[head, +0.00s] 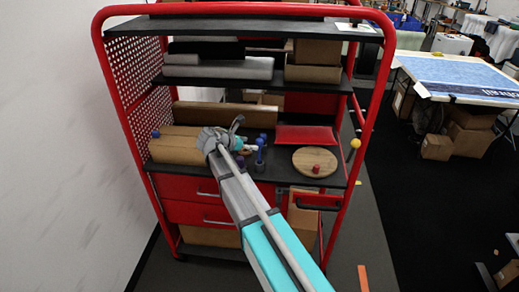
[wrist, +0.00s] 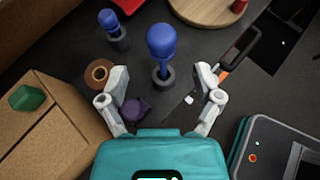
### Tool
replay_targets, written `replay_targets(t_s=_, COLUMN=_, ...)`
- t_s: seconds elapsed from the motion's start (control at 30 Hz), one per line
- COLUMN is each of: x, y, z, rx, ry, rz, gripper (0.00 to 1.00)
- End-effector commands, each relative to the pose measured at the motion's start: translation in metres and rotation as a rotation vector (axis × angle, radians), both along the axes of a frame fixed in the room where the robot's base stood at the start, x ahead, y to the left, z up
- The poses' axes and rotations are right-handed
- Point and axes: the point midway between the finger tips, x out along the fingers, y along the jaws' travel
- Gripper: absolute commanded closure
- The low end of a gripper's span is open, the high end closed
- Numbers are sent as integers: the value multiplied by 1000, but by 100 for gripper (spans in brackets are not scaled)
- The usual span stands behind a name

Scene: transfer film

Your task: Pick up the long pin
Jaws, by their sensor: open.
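A blue pin with a round head (wrist: 162,50) stands upright in a dark ring-shaped base, and it looks like the longer of the two blue pins in the wrist view. A shorter blue pin (wrist: 110,22) stands in a similar base, farther back and to the left. My gripper (wrist: 162,76) is open, with one finger on each side of the near blue pin's line; the pin stands just beyond the fingertips, and I cannot tell whether they touch it. In the head view my gripper (head: 236,136) is over the dark shelf, left of the blue pins (head: 260,148).
A purple piece (wrist: 135,109) and a brown ring (wrist: 99,73) lie near my left finger. Cardboard boxes (wrist: 60,150) with a green piece (wrist: 27,97) fill the left. A round wooden board (head: 315,158) lies right of the pins. Red cart posts (head: 365,110) flank the shelf.

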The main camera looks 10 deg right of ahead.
Motion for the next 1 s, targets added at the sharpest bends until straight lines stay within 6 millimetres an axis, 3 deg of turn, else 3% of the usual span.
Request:
replay_targets(t_s=0.5, x=18, y=-39, z=-20, rx=0, ry=0, rz=-1, gripper=17)
replay_targets(t_s=1.0, x=20, y=-44, z=-21, rx=0, ry=0, rz=0, gripper=17)
